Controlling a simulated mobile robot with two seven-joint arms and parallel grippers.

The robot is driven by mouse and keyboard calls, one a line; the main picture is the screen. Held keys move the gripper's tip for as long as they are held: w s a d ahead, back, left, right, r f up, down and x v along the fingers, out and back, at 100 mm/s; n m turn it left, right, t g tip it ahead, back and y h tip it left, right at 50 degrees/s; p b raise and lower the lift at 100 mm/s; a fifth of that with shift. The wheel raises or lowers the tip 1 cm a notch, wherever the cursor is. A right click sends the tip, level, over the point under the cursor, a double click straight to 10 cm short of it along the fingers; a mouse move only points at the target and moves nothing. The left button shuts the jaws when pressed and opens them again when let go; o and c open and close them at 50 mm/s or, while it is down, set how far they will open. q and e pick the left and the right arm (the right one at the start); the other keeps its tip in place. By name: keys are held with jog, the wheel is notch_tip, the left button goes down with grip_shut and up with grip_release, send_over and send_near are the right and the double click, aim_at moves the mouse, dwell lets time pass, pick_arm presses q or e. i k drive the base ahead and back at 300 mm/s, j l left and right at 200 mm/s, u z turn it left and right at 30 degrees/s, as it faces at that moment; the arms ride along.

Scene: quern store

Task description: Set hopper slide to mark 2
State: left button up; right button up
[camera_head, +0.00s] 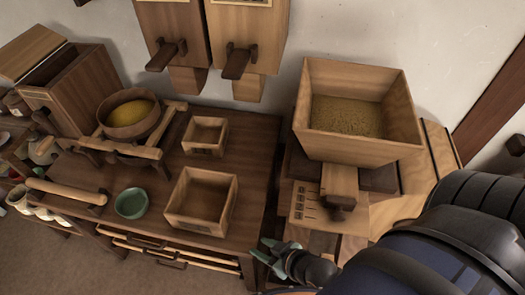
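The wooden hopper (398,108) is an open square box holding yellow-brown grain (345,115). Below its front is the wooden slide (340,184) with a dark knob (338,211) at its near end. A pale plate with a column of small dark marks (302,205) lies left of the slide; the marks are too small to read. My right gripper (276,248) is below and left of the slide, apart from the knob. Its fingers look parted with nothing between them. My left gripper is out of view.
Left of the hopper, a dark wooden table holds two open wooden boxes (213,222) (221,137), a green bowl (131,203) and a round sieve-like bowl of yellow material (130,112) on rails. Two wall chutes with dark handles (236,62) hang above.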

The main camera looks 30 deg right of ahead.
aim_at(339, 183)
jog(key=z, duration=1.9)
